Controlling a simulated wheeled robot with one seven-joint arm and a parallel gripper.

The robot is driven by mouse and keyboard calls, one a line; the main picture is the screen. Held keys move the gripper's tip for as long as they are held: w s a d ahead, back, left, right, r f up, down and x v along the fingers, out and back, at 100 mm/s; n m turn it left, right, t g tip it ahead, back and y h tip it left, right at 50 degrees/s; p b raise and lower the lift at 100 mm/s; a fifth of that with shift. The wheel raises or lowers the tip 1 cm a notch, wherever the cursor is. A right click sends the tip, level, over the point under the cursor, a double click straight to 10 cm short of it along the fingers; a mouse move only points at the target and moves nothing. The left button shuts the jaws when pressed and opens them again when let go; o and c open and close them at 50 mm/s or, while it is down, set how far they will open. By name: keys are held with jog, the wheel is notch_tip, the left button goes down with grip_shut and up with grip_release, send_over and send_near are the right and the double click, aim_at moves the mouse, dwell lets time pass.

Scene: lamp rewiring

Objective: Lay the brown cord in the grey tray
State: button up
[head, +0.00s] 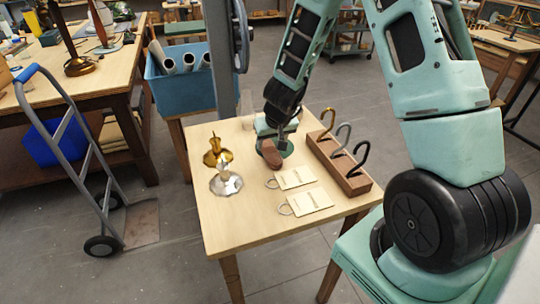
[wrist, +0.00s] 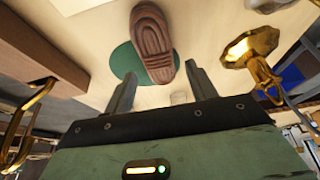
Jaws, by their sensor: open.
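The brown cord (head: 271,153) looks like a thick folded bundle and lies on the wooden table, partly over a flat green disc (head: 286,150). In the wrist view the brown cord (wrist: 152,42) lies on the green disc (wrist: 125,62), ahead of the fingers. My gripper (head: 276,130) is over the table, just behind the cord in the head view. I cannot make out a grey tray in either view.
A wooden block (head: 338,165) with several hooks stands right of the cord. A brass piece (head: 217,152) and a silver piece (head: 226,182) stand on the left. Two ringed tags (head: 295,178) (head: 310,202) lie in front. The table's front left is clear.

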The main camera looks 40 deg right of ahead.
aim_at(270, 149)
jog(key=x, duration=0.4)
jog(key=shift+w+d+f, duration=0.1)
jog(key=shift+d+f, duration=0.15)
jog(key=c, duration=1.2)
